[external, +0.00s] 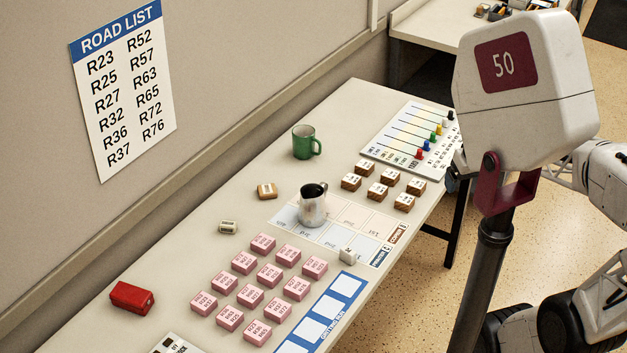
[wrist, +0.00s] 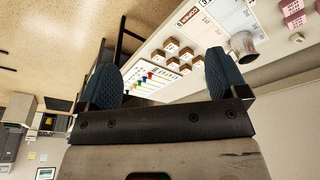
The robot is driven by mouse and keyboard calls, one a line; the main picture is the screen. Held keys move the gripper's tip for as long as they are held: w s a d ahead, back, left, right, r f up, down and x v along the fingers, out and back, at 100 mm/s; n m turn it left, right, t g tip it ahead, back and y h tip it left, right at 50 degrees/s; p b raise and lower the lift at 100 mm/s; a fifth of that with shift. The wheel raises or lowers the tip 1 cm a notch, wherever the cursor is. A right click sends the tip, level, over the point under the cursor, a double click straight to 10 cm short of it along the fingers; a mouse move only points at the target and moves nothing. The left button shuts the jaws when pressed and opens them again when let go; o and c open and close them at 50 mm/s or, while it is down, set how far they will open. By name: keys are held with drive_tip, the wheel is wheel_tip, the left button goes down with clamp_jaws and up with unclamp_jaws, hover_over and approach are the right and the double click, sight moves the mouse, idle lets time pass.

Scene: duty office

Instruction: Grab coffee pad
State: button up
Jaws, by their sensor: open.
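I cannot tell which thing is the coffee pad; no label reading coffee is legible. A metal jug (external: 313,208) with a dark top stands upright on a printed white mat (external: 376,256). Brown-sided blocks with white labelled tops (external: 377,191) stand in a group to the right of the jug. One tan block (external: 267,191) lies alone to its left. The wrist view also shows the jug (wrist: 243,44), the mat (wrist: 212,22) and the brown blocks (wrist: 180,53). My gripper (wrist: 163,75) is open and empty, its two blue-grey fingers wide apart, away from the table things.
Several pink labelled blocks (external: 268,276) fill the near part of the table. A green mug (external: 306,142), a red case (external: 132,297), a pale small block (external: 228,227) and a board with coloured pegs (external: 407,140) also stand there. Bare tabletop (external: 350,105) shows at the far end.

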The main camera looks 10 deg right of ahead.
drive_tip(key=w+a+r+n, duration=0.1)
drive_tip(key=w+a+n, duration=0.4)
drive_tip(key=w, duration=0.9)
drive_tip(key=n+g, duration=0.3)
drive_tip(key=n, duration=0.9)
hover_over(269, 188)
wheel_tip(269, 188, down, 25)
drive_tip(key=shift+s+d+r, duration=0.15)
drive_tip(key=shift+r, duration=0.05)
drive_tip(key=shift+a+f, duration=0.25)
drive_tip(key=shift+f, duration=0.05)
drive_tip(key=shift+f, duration=1.25)
drive_tip(key=shift+f, duration=0.1)
